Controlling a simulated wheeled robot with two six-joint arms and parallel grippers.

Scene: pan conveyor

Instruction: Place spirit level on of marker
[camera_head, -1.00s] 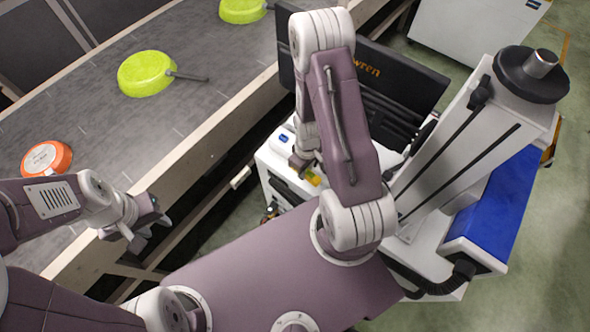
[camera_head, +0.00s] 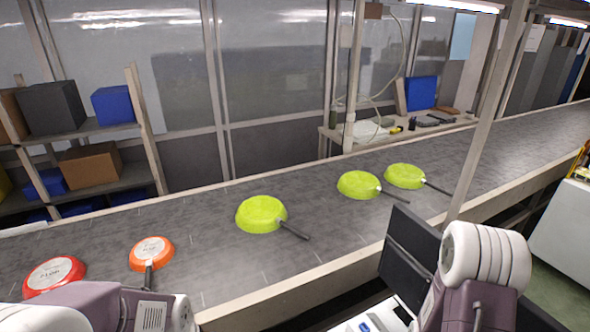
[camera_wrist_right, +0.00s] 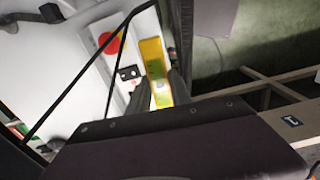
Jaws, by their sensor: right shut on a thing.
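The spirit level (camera_wrist_right: 152,58) is a yellow bar in the right wrist view, with its near end between the dark fingers of my right gripper (camera_wrist_right: 160,88). My right gripper is shut on it, over a white surface. In the head view only part of my right arm shows at the lower right, and the gripper and level are out of sight. My left arm shows at the lower left, with its gripper out of view. I cannot make out the marker in either view.
Lime pans (camera_head: 261,214) and red-orange pans (camera_head: 152,253) lie upside down on the grey conveyor (camera_head: 330,225). A dark panel (camera_head: 411,255) stands beside my right arm. A bench (camera_head: 350,134) with small items and a shelf (camera_head: 105,130) stand behind. A red round part (camera_wrist_right: 110,43) lies near the level.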

